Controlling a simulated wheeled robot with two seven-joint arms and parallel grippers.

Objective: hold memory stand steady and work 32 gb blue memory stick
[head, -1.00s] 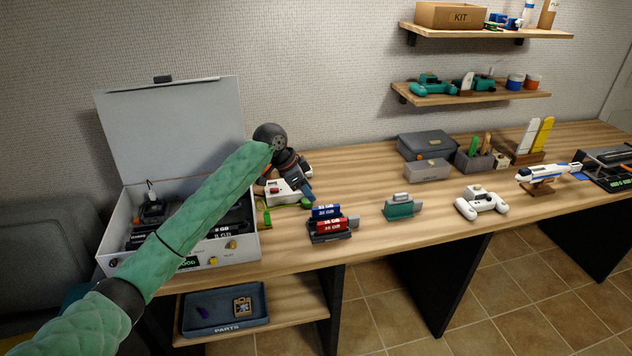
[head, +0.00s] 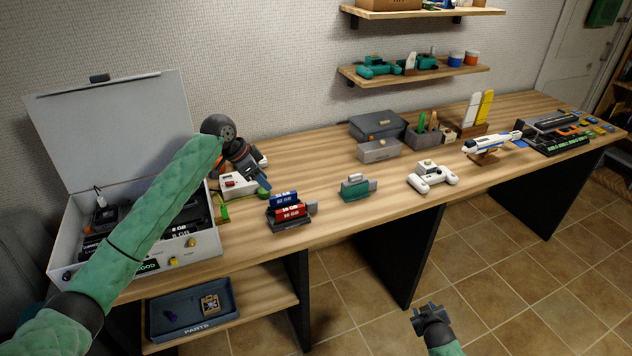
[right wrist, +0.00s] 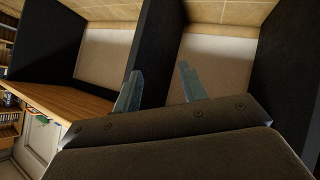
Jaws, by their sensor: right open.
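The memory stand (head: 293,224) is a small dark holder near the table's front edge in the head view. A blue memory stick (head: 284,198) sits upright at its back, its small label hard to read. A red stick (head: 291,213) stands in front of it. My left gripper (head: 262,187) hangs just behind and left of the stand, apart from the sticks as far as I can see. Its fingers are small and partly hidden. My right gripper (head: 428,310) is low, in front of the table. In the right wrist view (right wrist: 160,88) its fingers are apart and empty.
An open white case (head: 60,255) stands at the left. A parts tray (head: 190,312) lies on the lower shelf. Dark table supports (head: 400,250) stand below the tabletop.

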